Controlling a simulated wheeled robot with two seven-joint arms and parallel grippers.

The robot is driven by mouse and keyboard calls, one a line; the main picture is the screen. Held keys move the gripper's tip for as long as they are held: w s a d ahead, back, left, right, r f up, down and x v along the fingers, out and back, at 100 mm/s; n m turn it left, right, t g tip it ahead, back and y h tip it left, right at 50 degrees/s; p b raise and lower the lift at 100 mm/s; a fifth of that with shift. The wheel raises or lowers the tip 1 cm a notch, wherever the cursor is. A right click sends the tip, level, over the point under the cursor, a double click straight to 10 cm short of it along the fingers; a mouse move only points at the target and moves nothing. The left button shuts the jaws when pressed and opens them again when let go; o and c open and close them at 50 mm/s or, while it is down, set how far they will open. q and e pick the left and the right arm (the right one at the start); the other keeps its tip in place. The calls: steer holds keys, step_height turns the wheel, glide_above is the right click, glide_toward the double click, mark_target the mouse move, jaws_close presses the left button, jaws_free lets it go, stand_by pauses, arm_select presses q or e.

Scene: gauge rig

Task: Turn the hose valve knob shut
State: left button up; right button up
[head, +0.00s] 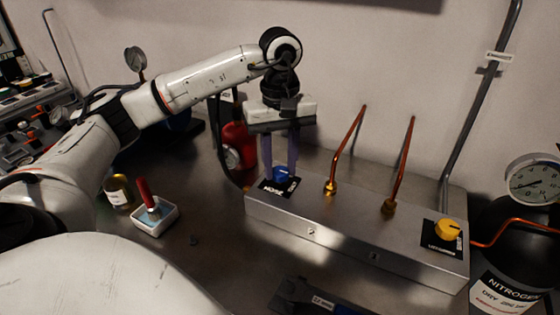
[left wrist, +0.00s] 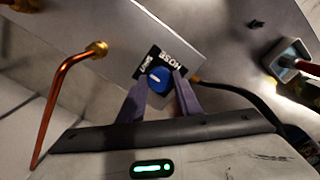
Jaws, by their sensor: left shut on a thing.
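The hose valve knob (head: 282,174) is blue and sits on a black label plate marked HOSE at the left end of the grey metal manifold box (head: 345,222). My left gripper (head: 281,168) points straight down over it, its two purple fingers on either side of the knob and shut on it. In the left wrist view the knob (left wrist: 158,80) shows between the fingertips (left wrist: 155,88), with a white pointer line on its top. Part of the knob is hidden by the fingers in the head view. My right gripper is not in view.
A yellow knob (head: 447,230) sits at the box's right end. Two copper pipes (head: 347,150) (head: 403,165) rise from its top. A black nitrogen cylinder (head: 510,255) with a gauge (head: 533,182) stands at right. A white tray (head: 155,217) with a red-handled tool lies left.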

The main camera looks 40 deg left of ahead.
mark_target(281, 170)
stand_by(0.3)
arm_select(q)
steer(key=o, duration=1.1)
steer(key=shift+r, duration=0.1)
step_height(281, 170, up, 5)
steer(key=shift+w+r, duration=0.1)
steer(key=shift+r, duration=0.05)
step_height(281, 170, up, 5)
steer(key=shift+p, duration=1.05)
